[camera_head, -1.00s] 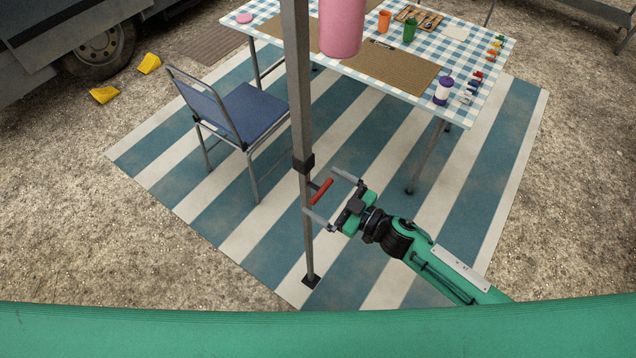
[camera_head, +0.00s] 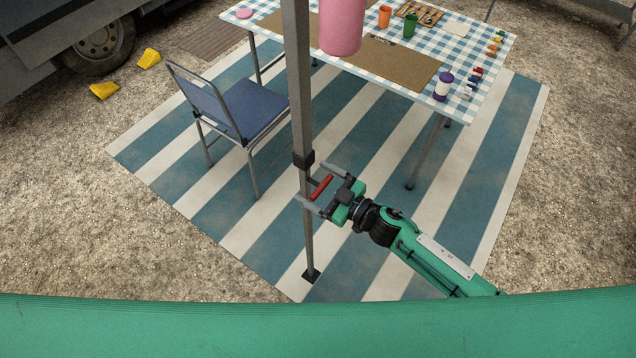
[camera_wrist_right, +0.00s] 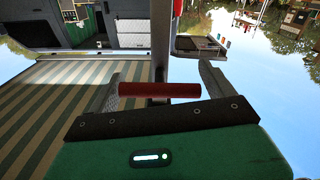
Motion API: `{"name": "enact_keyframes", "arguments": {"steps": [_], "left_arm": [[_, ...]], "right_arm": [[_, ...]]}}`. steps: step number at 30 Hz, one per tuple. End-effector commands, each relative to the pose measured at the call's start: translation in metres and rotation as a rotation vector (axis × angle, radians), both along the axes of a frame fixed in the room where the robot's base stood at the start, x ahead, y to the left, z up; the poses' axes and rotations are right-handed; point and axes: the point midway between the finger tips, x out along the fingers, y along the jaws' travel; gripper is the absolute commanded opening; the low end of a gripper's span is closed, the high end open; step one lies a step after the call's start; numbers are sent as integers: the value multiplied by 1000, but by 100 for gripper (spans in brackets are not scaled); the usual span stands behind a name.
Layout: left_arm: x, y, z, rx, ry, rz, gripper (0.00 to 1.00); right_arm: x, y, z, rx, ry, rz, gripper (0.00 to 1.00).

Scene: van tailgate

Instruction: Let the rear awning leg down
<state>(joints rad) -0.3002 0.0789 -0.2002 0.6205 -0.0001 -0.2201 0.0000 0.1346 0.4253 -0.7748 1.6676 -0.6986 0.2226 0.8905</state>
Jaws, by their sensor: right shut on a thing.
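The awning leg (camera_head: 300,95) is a grey upright post with a black collar (camera_head: 304,160) and a thinner lower tube (camera_head: 308,235). Its small dark foot plate (camera_head: 311,276) shows at the mat's near corner. A red crossbar handle (camera_head: 321,187) sticks out from the leg just below the collar. My right gripper (camera_head: 317,182) is shut on this handle, one finger at each end. In the right wrist view the red handle (camera_wrist_right: 160,90) lies crosswise between the fingers, with the post behind it. My left gripper is not in view.
A blue folding chair (camera_head: 225,105) stands left of the leg. A table with a checked cloth (camera_head: 480,45) stands behind, holding cups and small items. A pink cylinder (camera_head: 341,25) shows beside the post. Yellow chocks (camera_head: 104,90) lie by the wheel. The striped mat (camera_head: 430,225) is clear around the leg.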

Motion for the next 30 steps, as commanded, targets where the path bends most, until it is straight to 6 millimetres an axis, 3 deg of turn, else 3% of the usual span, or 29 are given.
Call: {"name": "enact_keyframes", "arguments": {"steps": [18,23,30], "left_arm": [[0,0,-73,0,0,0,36],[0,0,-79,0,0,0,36],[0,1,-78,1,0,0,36]], "right_arm": [[-1,0,-109,2,5,0,44],[0,0,-119,2,4,0,44],[0,0,-119,2,5,-1,44]]}}
